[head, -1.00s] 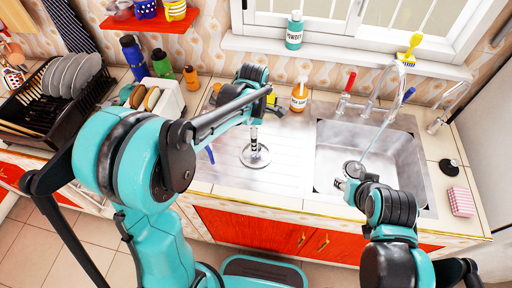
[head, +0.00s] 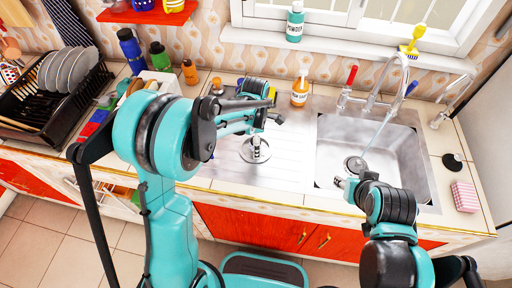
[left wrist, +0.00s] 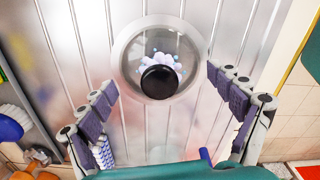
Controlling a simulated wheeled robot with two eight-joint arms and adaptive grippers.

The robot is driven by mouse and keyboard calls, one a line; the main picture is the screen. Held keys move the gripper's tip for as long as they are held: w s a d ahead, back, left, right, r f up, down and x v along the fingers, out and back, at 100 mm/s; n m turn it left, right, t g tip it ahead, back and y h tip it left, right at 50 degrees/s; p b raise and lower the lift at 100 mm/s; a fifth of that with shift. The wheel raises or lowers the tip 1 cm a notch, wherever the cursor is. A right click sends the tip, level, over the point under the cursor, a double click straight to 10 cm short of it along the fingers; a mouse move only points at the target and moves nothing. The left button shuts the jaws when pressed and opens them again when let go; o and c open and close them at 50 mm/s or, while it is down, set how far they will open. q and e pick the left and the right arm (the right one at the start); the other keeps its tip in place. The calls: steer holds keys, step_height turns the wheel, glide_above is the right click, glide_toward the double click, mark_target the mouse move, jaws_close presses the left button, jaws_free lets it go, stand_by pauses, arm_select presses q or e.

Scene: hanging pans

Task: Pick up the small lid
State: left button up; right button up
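The small lid (head: 246,152) is round clear glass with a dark knob and lies on the steel drainboard left of the sink. In the left wrist view the lid (left wrist: 125,55) is at the top centre, its black knob facing the camera; pale bubbles show in the glass. My left gripper (head: 274,108) is above the drainboard, behind the lid in the head view. In the left wrist view the left gripper (left wrist: 160,80) has its two fingers spread wide with nothing between them. My right gripper (head: 341,184) is near the sink's front left edge; its fingers are too small to judge.
The sink (head: 400,160) with its running tap is to the right. An orange soap bottle (head: 299,92) stands behind the drainboard. A dish rack (head: 70,120) with plates is at the far left. A pink sponge (head: 465,196) lies right of the sink.

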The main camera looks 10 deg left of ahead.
arm_select(q)
steer(key=c, duration=1.5)
steer(key=shift+s, duration=0.15)
steer(key=shift+c, duration=1.1)
steer(key=shift+r, duration=0.1)
